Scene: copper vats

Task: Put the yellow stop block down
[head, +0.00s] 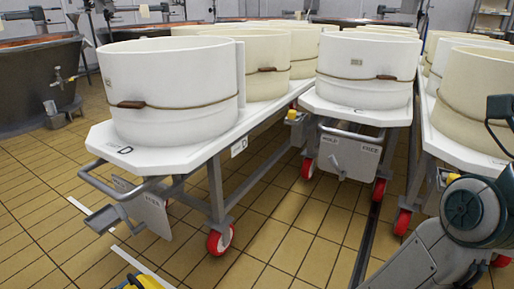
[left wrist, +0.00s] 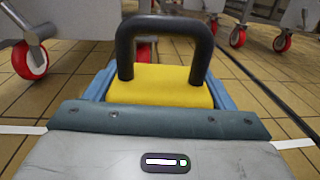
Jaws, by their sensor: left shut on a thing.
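The yellow stop block (left wrist: 160,86), with a black loop handle, sits between the blue fingers of my left gripper (left wrist: 158,78) in the left wrist view. The gripper is shut on it. In the head view only a yellow and dark bit of the stop block (head: 137,284) shows at the bottom edge, over the tiled floor. Its underside is hidden, so I cannot tell its height above the floor. My right arm shows at the right of the head view, but its gripper is out of frame.
A trolley marked D (head: 125,150) carries white and cream moulds, with a red-wheeled caster (head: 221,240). A second trolley (head: 360,112) stands right of it, another at the far right. White lines (head: 143,268) mark the tiles. Yellow floor (head: 60,225) is clear at front left.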

